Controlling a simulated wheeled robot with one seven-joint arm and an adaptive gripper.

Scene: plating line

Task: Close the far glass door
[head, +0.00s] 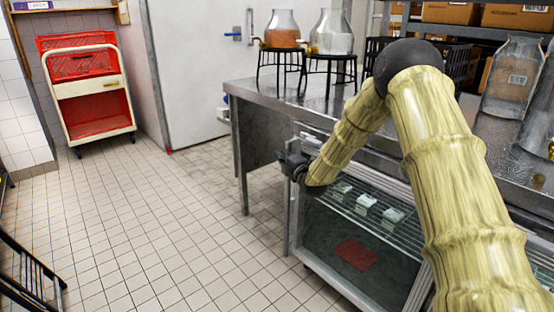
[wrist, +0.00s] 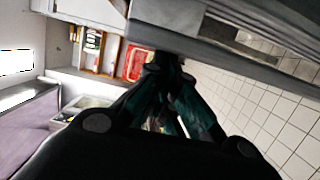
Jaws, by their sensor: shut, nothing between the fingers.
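The glass-fronted cabinet (head: 365,285) stands under the steel counter, with a grey frame and a see-through front. Through it I see a wire shelf with small pale boxes (head: 366,200) and a red item (head: 356,254). I cannot tell which pane is the far glass door or how far it stands open. My gripper (head: 284,160) is shut and empty at the cabinet's upper far corner, just under the counter edge. In the wrist view its fingers (wrist: 170,65) are together beside a grey metal bar (wrist: 215,50). Whether they touch it is unclear.
The steel counter (head: 335,106) carries two glass jars on black stands (head: 280,60). Large bottles (head: 510,78) stand at the right. A cart with red crates (head: 98,95) is at the back left. A black rack (head: 25,270) is at the lower left. The tiled floor between is clear.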

